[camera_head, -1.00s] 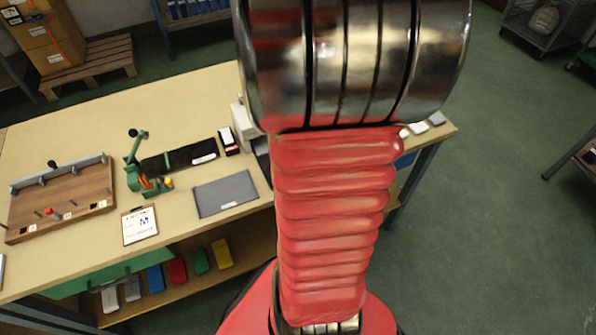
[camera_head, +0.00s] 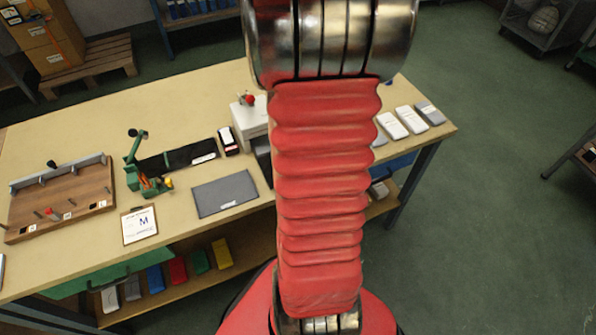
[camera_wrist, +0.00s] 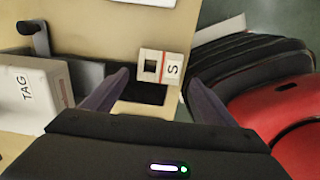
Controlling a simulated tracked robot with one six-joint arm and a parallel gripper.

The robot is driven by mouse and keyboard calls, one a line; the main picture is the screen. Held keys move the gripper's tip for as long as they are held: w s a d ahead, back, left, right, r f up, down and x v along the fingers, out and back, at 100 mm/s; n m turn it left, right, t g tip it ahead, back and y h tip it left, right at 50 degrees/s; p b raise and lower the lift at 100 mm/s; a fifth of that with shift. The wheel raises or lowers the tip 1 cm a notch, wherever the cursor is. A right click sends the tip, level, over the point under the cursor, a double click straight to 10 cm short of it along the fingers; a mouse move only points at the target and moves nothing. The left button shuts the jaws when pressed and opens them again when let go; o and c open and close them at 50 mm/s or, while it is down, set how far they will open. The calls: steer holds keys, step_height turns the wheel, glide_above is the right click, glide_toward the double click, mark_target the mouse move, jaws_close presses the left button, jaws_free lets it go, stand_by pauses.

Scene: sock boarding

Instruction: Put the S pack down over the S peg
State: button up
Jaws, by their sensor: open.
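The S pack (camera_wrist: 173,70) shows in the wrist view as a small white block with a red stripe, a letter S and a dark square opening. It lies between and beyond the fingertips of my open gripper (camera_wrist: 159,78). I cannot tell whether the fingers touch it. In the head view my arm hides the gripper, and I cannot make out this pack. The wooden peg board (camera_head: 85,190) lies at the far left of the table, with several pegs and small labels. The labels are too small to read, so I cannot tell which peg is S.
A white box marked TAG (camera_wrist: 30,92) stands left of my gripper, near a black-handled lever (camera_wrist: 35,35). On the table are a green clamp device (camera_head: 145,175), a clipboard (camera_head: 139,225) marked M, a grey mat (camera_head: 225,193) and white packs (camera_head: 411,119) at the right.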

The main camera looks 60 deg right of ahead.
steer(key=shift+f, duration=1.25)
steer(key=shift+c, duration=0.2)
steer(key=c, duration=1.2)
steer(key=shift+r, duration=0.15)
step_height(320, 180, up, 10)
steer(key=shift+f, duration=0.1)
